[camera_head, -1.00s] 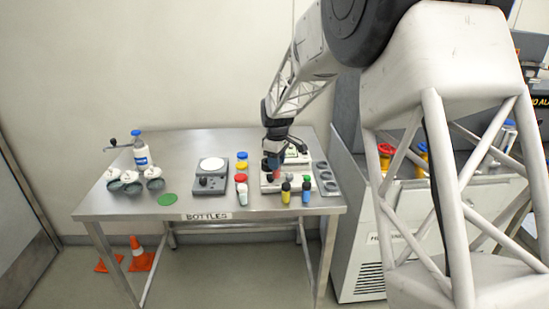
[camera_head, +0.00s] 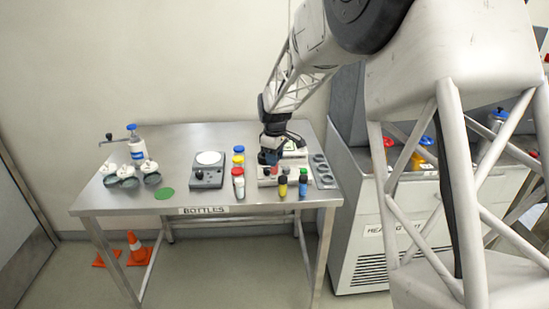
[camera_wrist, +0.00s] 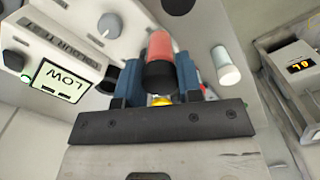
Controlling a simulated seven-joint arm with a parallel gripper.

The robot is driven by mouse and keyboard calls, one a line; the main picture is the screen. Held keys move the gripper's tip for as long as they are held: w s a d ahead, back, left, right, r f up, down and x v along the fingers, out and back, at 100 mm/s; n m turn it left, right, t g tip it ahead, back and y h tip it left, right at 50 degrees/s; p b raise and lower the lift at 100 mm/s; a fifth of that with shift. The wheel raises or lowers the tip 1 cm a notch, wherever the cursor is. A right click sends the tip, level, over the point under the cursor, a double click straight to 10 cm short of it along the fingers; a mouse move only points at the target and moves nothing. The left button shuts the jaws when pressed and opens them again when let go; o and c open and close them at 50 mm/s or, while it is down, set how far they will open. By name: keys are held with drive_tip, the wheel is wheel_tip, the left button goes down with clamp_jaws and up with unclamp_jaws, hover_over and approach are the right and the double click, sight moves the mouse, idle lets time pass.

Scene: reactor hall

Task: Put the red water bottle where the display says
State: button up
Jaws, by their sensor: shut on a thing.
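My gripper (camera_head: 271,156) is low over the right part of the steel table. In the wrist view its blue fingers (camera_wrist: 161,80) are shut on a red bottle (camera_wrist: 160,46) with a dark end toward the camera. In the head view only a little red shows under the gripper. Behind my gripper in the head view, a pale unit with a greenish screen (camera_head: 296,153) is partly hidden. Whether the bottle touches anything below is unclear.
Several bottles stand close by: a yellow one (camera_head: 283,187), a blue one (camera_head: 302,185) and a red-capped one (camera_head: 238,184). A dark holder with round openings (camera_head: 323,172) is at right. A scale (camera_head: 207,178) and green disc (camera_head: 165,193) are at left.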

drive_tip(key=shift+d, duration=0.2)
drive_tip(key=w+d+n, duration=0.1)
drive_tip(key=d+n, duration=0.5)
drive_tip(key=d, duration=1.3)
drive_tip(key=shift+w+d+r, duration=0.3)
drive_tip(key=shift+w+r, duration=0.05)
drive_tip(key=shift+r, duration=0.1)
drive_tip(key=shift+f, duration=0.2)
drive_tip(key=shift+f, duration=2.5)
drive_tip(key=shift+f, duration=0.55)
idle(0.4)
drive_tip(key=o, duration=1.1)
drive_tip(key=shift+c, duration=0.2)
drive_tip(key=shift+o, duration=0.5)
